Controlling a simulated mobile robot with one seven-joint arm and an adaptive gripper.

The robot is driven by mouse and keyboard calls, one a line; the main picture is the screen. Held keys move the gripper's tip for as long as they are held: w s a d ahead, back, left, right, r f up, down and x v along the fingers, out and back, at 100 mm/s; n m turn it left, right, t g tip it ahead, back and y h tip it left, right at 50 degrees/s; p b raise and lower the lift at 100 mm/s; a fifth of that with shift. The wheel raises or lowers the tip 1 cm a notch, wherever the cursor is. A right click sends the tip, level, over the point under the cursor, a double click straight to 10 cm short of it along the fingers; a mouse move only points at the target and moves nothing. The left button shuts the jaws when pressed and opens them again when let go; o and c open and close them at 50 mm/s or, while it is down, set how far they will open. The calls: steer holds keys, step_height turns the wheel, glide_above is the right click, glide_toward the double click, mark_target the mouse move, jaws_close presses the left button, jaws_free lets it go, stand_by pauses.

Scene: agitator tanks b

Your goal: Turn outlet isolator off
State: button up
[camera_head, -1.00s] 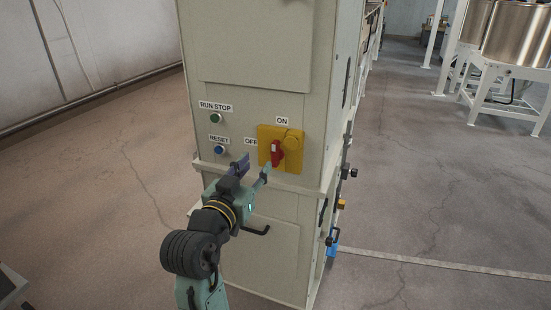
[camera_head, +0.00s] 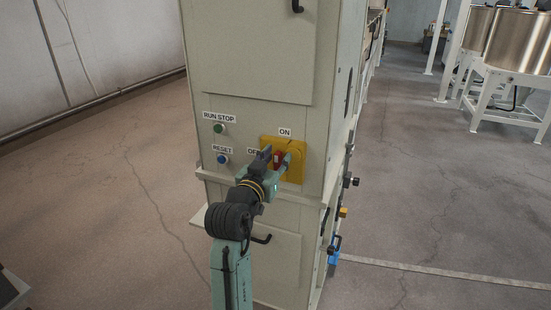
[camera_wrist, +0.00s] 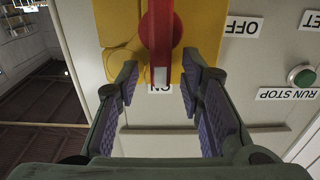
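The outlet isolator is a red handle (camera_head: 278,159) on a yellow plate (camera_head: 296,172), with an ON label (camera_head: 285,132) above and an OFF label (camera_head: 253,151) to the left, partly hidden by my gripper. In the wrist view, which is upside down, the red handle (camera_wrist: 161,38) has its white-marked end pointing towards the ON label. My gripper (camera_head: 275,156) is at the plate. In the wrist view my gripper (camera_wrist: 158,78) is open, with one finger on each side of the handle; gaps show on both sides.
A green RUN STOP button (camera_head: 218,128) and a blue RESET button (camera_head: 223,159) sit left of the isolator on the cabinet (camera_head: 243,55). A ledge (camera_head: 300,195) juts out below them. Open floor lies left and right. Steel tanks (camera_head: 520,40) stand at the back right.

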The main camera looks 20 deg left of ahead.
jaws_close()
stand_by(0.3)
steer(key=shift+a+n+p, duration=0.1)
steer(key=shift+n+p, duration=0.25)
steer(key=shift+n, duration=0.05)
steer(key=n+p, duration=0.1)
steer(key=n, duration=0.1)
steer(key=a+n+p, duration=0.1)
steer(key=n+p, duration=0.3)
steer(key=shift+a+f, duration=0.2)
steer(key=shift+a, duration=0.2)
steer(key=shift+a+f+n+p, duration=0.25)
steer(key=shift+f+n+p, duration=0.25)
steer(key=shift+n+p, duration=1.05)
steer(key=shift+a+f+n+p, duration=0.35)
steer(key=shift+n+p, duration=0.5)
steer(key=shift+n, duration=1.35)
steer(key=shift+a+f+n+p, duration=0.15)
steer(key=shift+f+n+p, duration=0.45)
steer(key=shift+n+p, duration=0.95)
steer(key=shift+f+n+b, duration=0.1)
steer(key=shift+n+b, duration=0.2)
steer(key=shift+n, duration=0.1)
